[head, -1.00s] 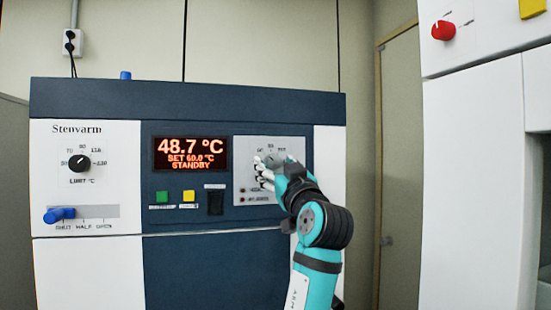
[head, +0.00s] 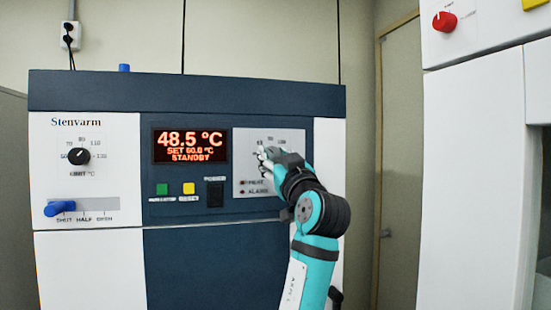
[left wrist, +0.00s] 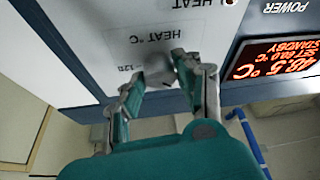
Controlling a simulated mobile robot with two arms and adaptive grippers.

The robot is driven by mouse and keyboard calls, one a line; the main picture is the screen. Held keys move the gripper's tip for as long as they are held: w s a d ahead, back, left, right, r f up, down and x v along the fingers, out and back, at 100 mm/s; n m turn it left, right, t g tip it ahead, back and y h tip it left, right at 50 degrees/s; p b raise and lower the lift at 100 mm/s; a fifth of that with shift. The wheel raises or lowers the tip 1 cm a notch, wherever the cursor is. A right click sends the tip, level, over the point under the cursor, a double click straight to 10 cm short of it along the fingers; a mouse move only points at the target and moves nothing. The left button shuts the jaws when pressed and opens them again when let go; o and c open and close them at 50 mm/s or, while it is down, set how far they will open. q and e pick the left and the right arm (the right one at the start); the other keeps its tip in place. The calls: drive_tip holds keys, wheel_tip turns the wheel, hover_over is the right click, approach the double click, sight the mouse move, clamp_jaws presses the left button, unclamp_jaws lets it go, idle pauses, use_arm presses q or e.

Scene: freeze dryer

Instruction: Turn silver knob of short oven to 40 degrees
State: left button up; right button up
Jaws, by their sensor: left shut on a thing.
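The short oven (head: 190,90), marked Stenvarm, has a dark blue and white front. Its display (head: 190,145) reads 48.5 °C, SET 60.0 °C, STANDBY; it also shows upside down in the left wrist view (left wrist: 275,58). The silver knob (left wrist: 158,76) sits on the pale HEAT °C panel (head: 284,142). My left gripper (head: 266,157) is at this panel, with its fingers (left wrist: 158,80) closed on either side of the knob. The fingers hide most of the knob, and its pointer cannot be read. My right gripper is not in view.
A black LIMIT knob (head: 79,156) and a blue lever (head: 60,208) are on the oven's left side. Green (head: 162,189) and yellow (head: 189,188) buttons and a black power switch (head: 215,194) sit below the display. A white machine with a red knob (head: 444,21) stands at right.

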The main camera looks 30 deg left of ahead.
use_arm(q)
drive_tip(key=n+g+b, duration=0.1)
drive_tip(key=n, duration=0.1)
drive_tip(key=shift+w+f+n+y, duration=0.1)
drive_tip(key=shift+n+y, duration=0.2)
drive_tip(key=shift+d+n+g+b, duration=0.1)
drive_tip(key=shift+n+g+b, duration=0.3)
drive_tip(key=shift+n+g, duration=0.55)
drive_tip(key=n, duration=0.1)
drive_tip(key=n+g, duration=0.1)
drive_tip(key=n, duration=0.1)
drive_tip(key=shift+r+n+y, duration=0.25)
drive_tip(key=shift+y, duration=0.05)
drive_tip(key=shift+w+n+g+p, duration=0.1)
drive_tip(key=shift+n+g+p, duration=0.6)
drive_tip(key=shift+n, duration=1.2)
drive_tip(key=shift+g, duration=0.25)
drive_tip(key=o, duration=1.1)
drive_tip(key=shift+o, duration=0.2)
